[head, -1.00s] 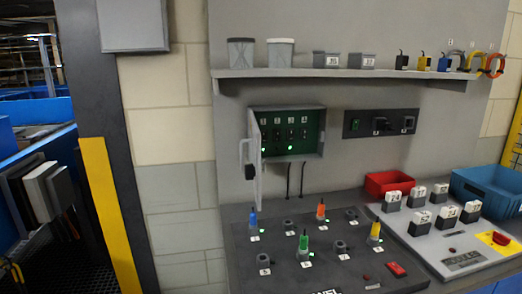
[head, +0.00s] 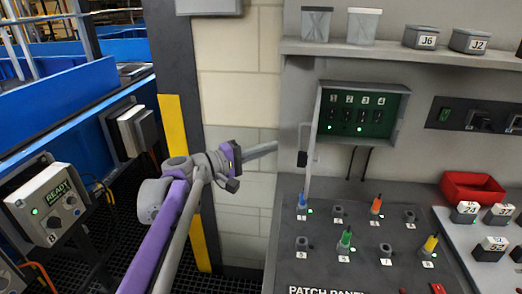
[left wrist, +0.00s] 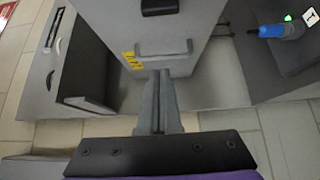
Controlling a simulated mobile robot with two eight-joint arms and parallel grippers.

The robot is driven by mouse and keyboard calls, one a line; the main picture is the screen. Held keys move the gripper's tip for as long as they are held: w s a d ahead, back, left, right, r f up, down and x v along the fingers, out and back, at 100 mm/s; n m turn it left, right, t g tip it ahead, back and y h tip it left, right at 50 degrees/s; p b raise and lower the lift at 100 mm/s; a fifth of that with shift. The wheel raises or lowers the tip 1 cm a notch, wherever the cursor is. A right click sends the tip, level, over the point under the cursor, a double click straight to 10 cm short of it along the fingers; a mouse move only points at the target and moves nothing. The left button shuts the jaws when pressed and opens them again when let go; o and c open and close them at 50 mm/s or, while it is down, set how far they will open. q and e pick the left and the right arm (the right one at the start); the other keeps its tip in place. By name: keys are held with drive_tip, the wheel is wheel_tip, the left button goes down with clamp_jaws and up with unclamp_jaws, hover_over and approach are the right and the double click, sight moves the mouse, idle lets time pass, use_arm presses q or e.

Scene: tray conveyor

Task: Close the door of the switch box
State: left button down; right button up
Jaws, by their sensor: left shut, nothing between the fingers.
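The grey switch box (head: 398,92) hangs on the wall in the head view, with a green panel of numbered switches inside. Its door (head: 308,178) stands open on the left side, seen nearly edge-on, with a black latch (head: 302,159). My left gripper (head: 276,147) is shut and empty, pointing right, a little left of the door. In the left wrist view, the shut fingers (left wrist: 163,78) point at a pale grey panel (left wrist: 190,22), which looks like the door's outer face, with a bar handle and yellow label. Whether they touch it is unclear. My right gripper is not in view.
A shelf (head: 390,53) with bins runs above the box. The patch panel (head: 330,262) with upright coloured plugs lies below the door; its blue plug (head: 302,201) is close under it. A red bin (head: 472,188) stands right. A dark post (head: 178,70) stands left.

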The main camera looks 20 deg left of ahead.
use_arm(q)
drive_tip(key=w+d, duration=0.4)
drive_tip(key=d, duration=0.2)
drive_tip(key=shift+w+d, duration=0.35)
drive_tip(key=shift+d, duration=0.05)
drive_tip(key=shift+d, duration=0.2)
